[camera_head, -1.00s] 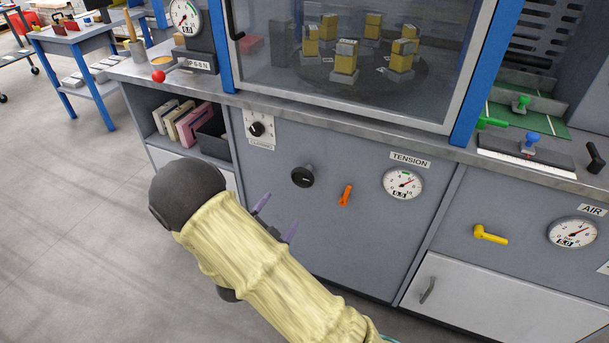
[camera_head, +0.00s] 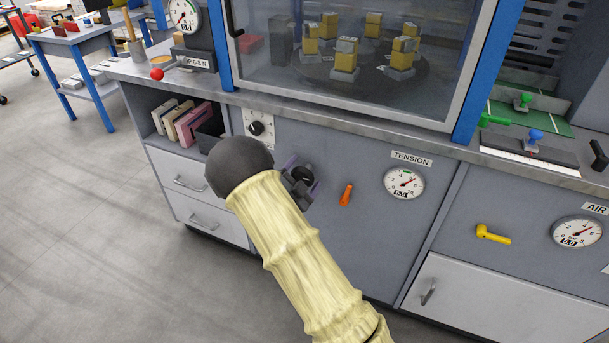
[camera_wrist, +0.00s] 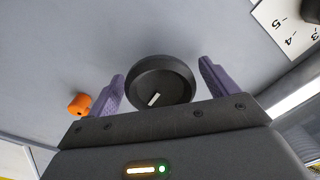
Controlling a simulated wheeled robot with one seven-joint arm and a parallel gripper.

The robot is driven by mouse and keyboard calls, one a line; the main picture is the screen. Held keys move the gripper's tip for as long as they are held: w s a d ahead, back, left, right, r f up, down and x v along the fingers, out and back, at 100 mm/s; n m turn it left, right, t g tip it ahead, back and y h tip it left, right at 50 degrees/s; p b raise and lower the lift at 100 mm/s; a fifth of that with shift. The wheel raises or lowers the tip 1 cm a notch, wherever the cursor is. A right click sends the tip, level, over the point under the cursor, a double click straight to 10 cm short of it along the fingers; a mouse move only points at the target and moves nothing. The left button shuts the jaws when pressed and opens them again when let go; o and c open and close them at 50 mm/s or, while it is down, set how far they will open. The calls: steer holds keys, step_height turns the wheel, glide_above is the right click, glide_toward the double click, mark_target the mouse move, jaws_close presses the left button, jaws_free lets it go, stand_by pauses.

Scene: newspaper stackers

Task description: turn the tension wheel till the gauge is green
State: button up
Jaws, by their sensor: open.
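The tension wheel, a round black knob with a white mark, sits on the grey cabinet front and shows in the wrist view (camera_wrist: 162,84). In the head view the wheel (camera_head: 304,173) is partly hidden by my gripper (camera_head: 301,180). In the wrist view my gripper (camera_wrist: 165,82) is open, its purple fingers on either side of the wheel; I cannot tell whether they touch it. The tension gauge (camera_head: 404,183) is a white dial under the TENSION label. Its readout is too small to read surely, and its needle points to the upper right, with a green band near the top.
An orange lever (camera_head: 346,195) is between wheel and gauge; it also shows in the wrist view (camera_wrist: 79,104). A smaller black knob (camera_head: 256,128) on a white scale plate is up and left. A yellow handle (camera_head: 493,235) and air gauge (camera_head: 577,232) are to the right.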

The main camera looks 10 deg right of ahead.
steer(key=shift+w+d, duration=0.3)
steer(key=shift+w, duration=0.05)
steer(key=c, duration=1)
steer(key=shift+r+n, duration=0.1)
steer(key=shift+n, duration=0.3)
